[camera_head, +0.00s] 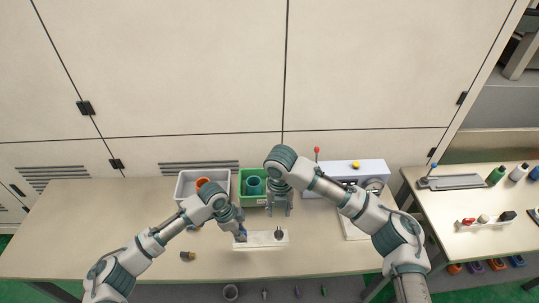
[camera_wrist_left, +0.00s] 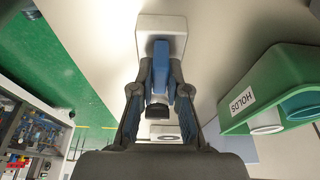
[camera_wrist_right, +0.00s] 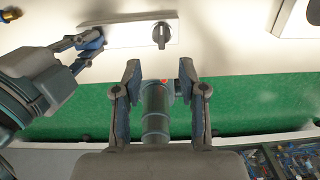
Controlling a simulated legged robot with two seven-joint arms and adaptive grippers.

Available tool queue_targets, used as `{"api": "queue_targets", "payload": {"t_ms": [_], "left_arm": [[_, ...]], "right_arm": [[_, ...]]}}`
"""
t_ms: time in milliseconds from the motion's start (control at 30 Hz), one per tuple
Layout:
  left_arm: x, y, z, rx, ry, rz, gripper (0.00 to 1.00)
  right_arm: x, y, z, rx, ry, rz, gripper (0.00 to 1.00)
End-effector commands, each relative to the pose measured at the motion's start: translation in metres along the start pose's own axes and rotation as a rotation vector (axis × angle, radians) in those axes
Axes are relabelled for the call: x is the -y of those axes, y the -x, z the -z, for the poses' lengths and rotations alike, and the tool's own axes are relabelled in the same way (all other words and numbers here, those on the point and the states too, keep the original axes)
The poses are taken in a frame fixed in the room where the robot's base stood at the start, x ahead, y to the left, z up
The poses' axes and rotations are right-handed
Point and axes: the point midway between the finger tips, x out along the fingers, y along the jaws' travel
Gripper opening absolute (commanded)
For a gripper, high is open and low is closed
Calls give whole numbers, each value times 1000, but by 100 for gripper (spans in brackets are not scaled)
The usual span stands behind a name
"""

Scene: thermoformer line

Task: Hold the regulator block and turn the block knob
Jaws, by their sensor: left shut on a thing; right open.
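The regulator block is a long white bar (camera_head: 262,240) lying near the front of the table, with a dark block knob (camera_head: 279,234) towards its right end. The knob also shows upright in the right wrist view (camera_wrist_right: 161,35). My left gripper (camera_head: 240,235) is shut on a blue part at the block's left end; this blue part (camera_wrist_left: 160,78) sits between its fingers in the left wrist view. My right gripper (camera_head: 279,208) is open and empty, pointing down behind and above the knob, apart from it. Its fingers (camera_wrist_right: 162,88) are spread in the right wrist view.
A green bin (camera_head: 242,199), labelled HOLDS in the left wrist view, and a grey bin (camera_head: 180,187) stand behind the block. A white panel unit (camera_head: 350,168) is at the back right. A small part (camera_head: 187,256) lies left. The table's front edge is close to the block.

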Motion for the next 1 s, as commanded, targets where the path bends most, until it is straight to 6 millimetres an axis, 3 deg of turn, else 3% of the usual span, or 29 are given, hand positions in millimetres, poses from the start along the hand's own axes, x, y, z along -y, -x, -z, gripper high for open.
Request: {"api": "queue_targets", "payload": {"t_ms": [700,1000], "left_arm": [[0,1,0,-1,0,1,0],[0,1,1,-1,0,1,0]], "right_arm": [[0,64,-2,1,0,-2,41],[0,76,-2,0,1,-1,41]]}}
